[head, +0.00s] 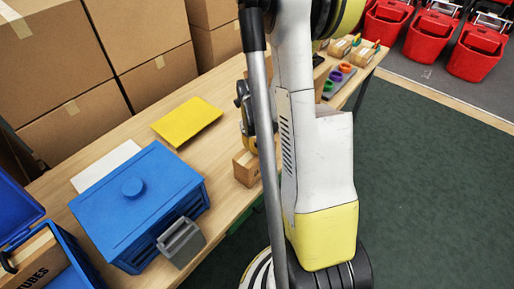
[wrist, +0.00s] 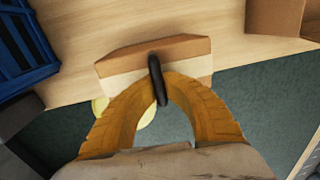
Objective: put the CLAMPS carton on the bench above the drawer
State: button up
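A small brown carton (head: 246,168) with a pale band is at the bench's front edge. In the wrist view the carton (wrist: 185,48) has a black loop handle (wrist: 158,80) standing up from it. No lettering on it is readable. My gripper (wrist: 160,82) has its yellow fingers closed together around that handle. In the head view my gripper (head: 246,125) is just above the carton, partly hidden by my arm. I cannot tell whether the carton rests on the bench or hangs just above it. The wooden bench (head: 228,115) runs diagonally; no drawer under it can be made out.
A blue box (head: 140,205) with a grey handle stands left on the bench. An open blue crate (head: 75,275) holds a TUBES carton (head: 38,262). A yellow plate (head: 187,121) lies behind. Another carton (wrist: 275,15) is near in the wrist view. Red buckets (head: 432,35) stand far right.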

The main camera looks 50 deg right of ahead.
jog(key=o, duration=0.6)
jog(key=shift+c, duration=0.2)
jog(key=shift+r, duration=0.1)
notch_tip(320, 180, up, 12)
jog(key=a+p, duration=0.1)
jog(key=p, duration=0.4)
jog(key=s+a+r+n+t, duration=0.1)
jog(key=a+r+n+t, duration=0.1)
jog(key=a+r+n, duration=0.3)
jog(key=s+a+r+n+t, duration=0.2)
jog(key=a+r+n, duration=0.2)
jog(key=a+n, duration=0.7)
jog(key=s+a+r+n+t+y, duration=0.1)
jog(key=a+r+n+t, duration=0.2)
jog(key=n, duration=1.6)
jog(key=shift+s+a+r, duration=0.4)
jog(key=shift+a+r, duration=0.9)
jog(key=shift+a, duration=1.5)
